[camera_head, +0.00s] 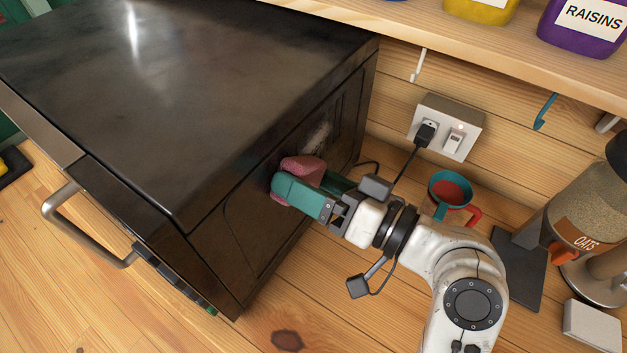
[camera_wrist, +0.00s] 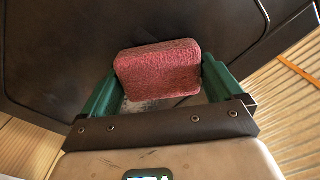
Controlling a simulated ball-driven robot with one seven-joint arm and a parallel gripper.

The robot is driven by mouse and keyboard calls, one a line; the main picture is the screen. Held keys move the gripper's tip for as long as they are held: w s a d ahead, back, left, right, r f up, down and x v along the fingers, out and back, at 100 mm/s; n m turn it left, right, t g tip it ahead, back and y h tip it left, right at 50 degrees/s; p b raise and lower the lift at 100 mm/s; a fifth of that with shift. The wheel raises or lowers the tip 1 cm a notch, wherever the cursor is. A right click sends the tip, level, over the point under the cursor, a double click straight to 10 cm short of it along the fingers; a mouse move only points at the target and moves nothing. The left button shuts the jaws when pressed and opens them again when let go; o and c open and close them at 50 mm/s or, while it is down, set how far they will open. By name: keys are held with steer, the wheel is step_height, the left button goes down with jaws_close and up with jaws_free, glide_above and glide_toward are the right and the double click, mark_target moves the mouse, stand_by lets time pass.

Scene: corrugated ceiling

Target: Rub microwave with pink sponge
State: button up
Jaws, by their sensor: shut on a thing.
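The microwave (camera_head: 190,90) is a large dark box at the left, with a metal handle (camera_head: 75,228) on its front. The pink sponge (camera_head: 303,167) is at its right side panel, and looks to be touching it or very close. My gripper (camera_head: 300,186) has green fingers and is shut on the sponge. In the wrist view the sponge (camera_wrist: 158,70) sits between the two fingers (camera_wrist: 160,88), with the dark microwave panel (camera_wrist: 60,55) behind it. A pale smudge (camera_head: 318,136) shows on the side panel near the sponge. The sponge's contact face is hidden.
A wall outlet (camera_head: 447,127) with a plugged-in cord is right of the microwave. A teal and red cup (camera_head: 450,190) stands behind my arm. An oats dispenser (camera_head: 585,205) is at the right. A shelf with hooks (camera_head: 470,45) runs above.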

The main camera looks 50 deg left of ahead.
mark_target(325, 167)
steer(key=shift+w+a+b, duration=0.2)
steer(key=shift+w+b, duration=0.2)
steer(key=shift+w, duration=0.55)
steer(key=shift+w+a+b, duration=0.2)
steer(key=shift+w+b, duration=0.15)
steer(key=shift+w, duration=0.6)
steer(key=shift+w+a+b, duration=0.35)
steer(key=shift+w+b, duration=0.35)
steer(key=shift+w, duration=0.6)
steer(key=shift+w+a+b, duration=0.35)
steer(key=shift+w+b, duration=0.3)
steer(key=shift+w, duration=0.6)
steer(key=shift+w+a+b, duration=0.35)
steer(key=shift+w+b, duration=0.35)
steer(key=shift+w, duration=0.6)
steer(key=shift+s+d+p, duration=0.2)
steer(key=shift+s+p, duration=0.15)
steer(key=shift+s, duration=0.45)
steer(key=shift+s+d+p, duration=0.15)
steer(key=shift+s+p, duration=0.15)
steer(key=shift+s, duration=0.5)
steer(key=shift+s+d+p, duration=0.2)
steer(key=shift+s+p, duration=0.15)
steer(key=shift+s, duration=0.45)
steer(key=s+d+p, duration=0.1)
steer(key=s+p, duration=0.1)
steer(key=s, duration=0.5)
steer(key=shift+d, duration=0.4)
steer(key=shift+w, duration=0.1)
